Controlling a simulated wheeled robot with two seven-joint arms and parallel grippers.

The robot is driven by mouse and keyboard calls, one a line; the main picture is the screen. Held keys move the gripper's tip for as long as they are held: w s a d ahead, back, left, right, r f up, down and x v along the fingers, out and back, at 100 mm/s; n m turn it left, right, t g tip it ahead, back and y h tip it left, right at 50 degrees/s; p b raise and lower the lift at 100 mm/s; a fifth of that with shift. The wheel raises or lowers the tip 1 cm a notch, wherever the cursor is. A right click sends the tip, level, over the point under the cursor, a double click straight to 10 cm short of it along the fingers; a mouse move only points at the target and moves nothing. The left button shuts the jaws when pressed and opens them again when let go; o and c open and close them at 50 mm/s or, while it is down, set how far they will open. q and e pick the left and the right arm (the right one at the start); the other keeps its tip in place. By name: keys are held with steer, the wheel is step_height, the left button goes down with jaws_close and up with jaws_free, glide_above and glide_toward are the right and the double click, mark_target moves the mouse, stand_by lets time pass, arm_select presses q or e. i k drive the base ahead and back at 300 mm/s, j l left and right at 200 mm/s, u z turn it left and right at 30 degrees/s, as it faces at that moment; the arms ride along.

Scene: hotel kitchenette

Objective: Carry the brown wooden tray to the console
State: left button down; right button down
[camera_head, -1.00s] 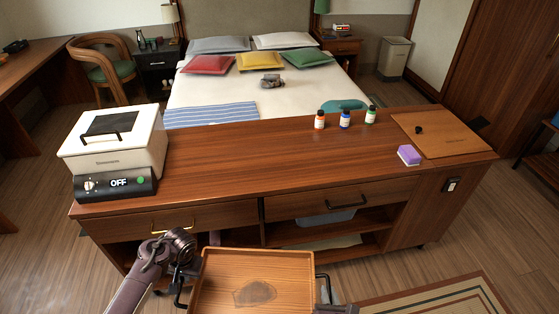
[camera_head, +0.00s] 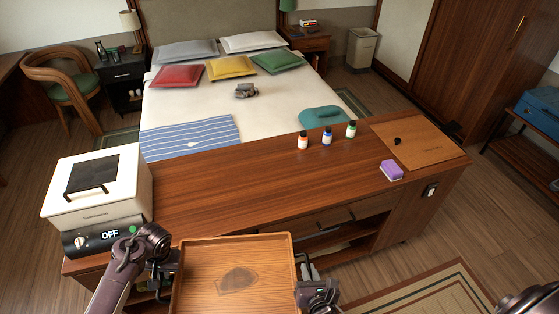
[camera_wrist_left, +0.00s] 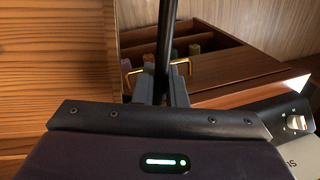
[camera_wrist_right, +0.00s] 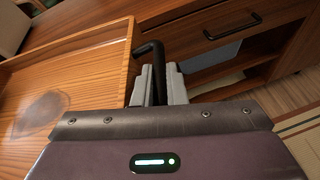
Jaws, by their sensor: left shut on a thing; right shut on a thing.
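The brown wooden tray (camera_head: 240,256) is held in front of the console, near its front edge, with a dark stain on its floor. My left gripper (camera_head: 160,268) is shut on the tray's left black handle, which shows in the left wrist view (camera_wrist_left: 165,45). My right gripper (camera_head: 306,280) is shut on the right black handle, seen in the right wrist view (camera_wrist_right: 155,65). The console (camera_head: 250,185) has a brown wooden top. The tray looks empty and roughly level. It hides part of the console's front.
The middle of the top is clear. A bed (camera_head: 200,105) stands behind.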

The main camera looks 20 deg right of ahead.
mark_target(229, 186)
steer(key=i+l, duration=0.15)
steer(key=i, duration=0.5)
steer(key=i+l, duration=0.1)
steer(key=i, duration=0.55)
